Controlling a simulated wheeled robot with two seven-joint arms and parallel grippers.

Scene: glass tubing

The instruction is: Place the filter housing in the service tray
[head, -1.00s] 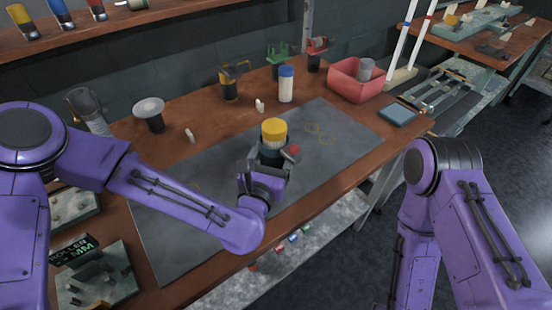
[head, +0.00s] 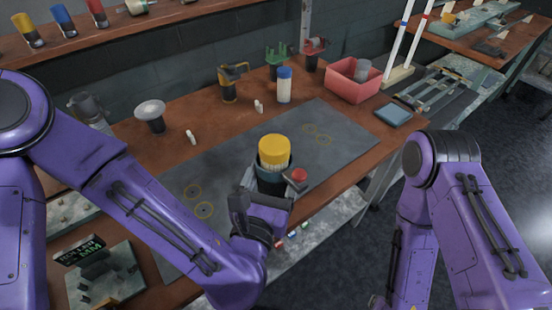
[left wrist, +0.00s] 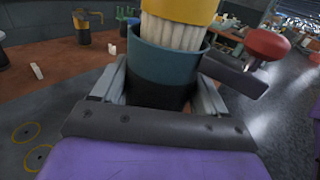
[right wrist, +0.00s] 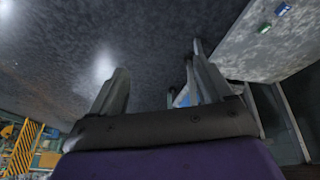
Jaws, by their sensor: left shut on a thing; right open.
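The filter housing (head: 270,181) is a dark teal cup with a white pleated cartridge under a yellow cap (head: 274,150) and a side fitting with a red knob (head: 299,175). My left gripper (head: 262,188) is shut on the cup, which stands upright in it and looks raised above the grey mat. The left wrist view shows the cup (left wrist: 165,70) between the two fingers (left wrist: 160,88). A red open tray (head: 352,88), which looks like the service tray, stands at the back right with a grey cylinder in it. My right gripper (right wrist: 160,88) is open and empty, low beside the bench.
The grey mat (head: 335,155) has yellow rings marked on it.

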